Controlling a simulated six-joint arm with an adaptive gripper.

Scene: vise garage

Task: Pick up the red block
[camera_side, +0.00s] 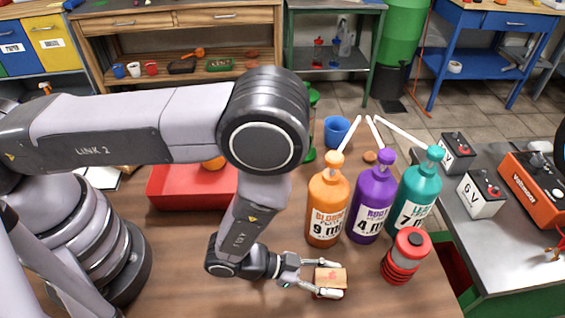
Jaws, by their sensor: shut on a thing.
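A small block (331,278) lies low over the wooden table near the bottom centre. Its top looks tan-orange with a reddish mark, and a reddish side shows below. My gripper (334,279) reaches in from the left with its fingers on two opposite sides of the block and is shut on it. The fingers cover parts of the block's edges. I cannot tell whether the block touches the table.
Orange (327,206), purple (373,204) and teal (417,190) bottles stand just behind the block. A red-and-black canister (405,257) stands to its right. A red tray (180,187) and a blue cup (337,130) are farther back. The table's front is clear.

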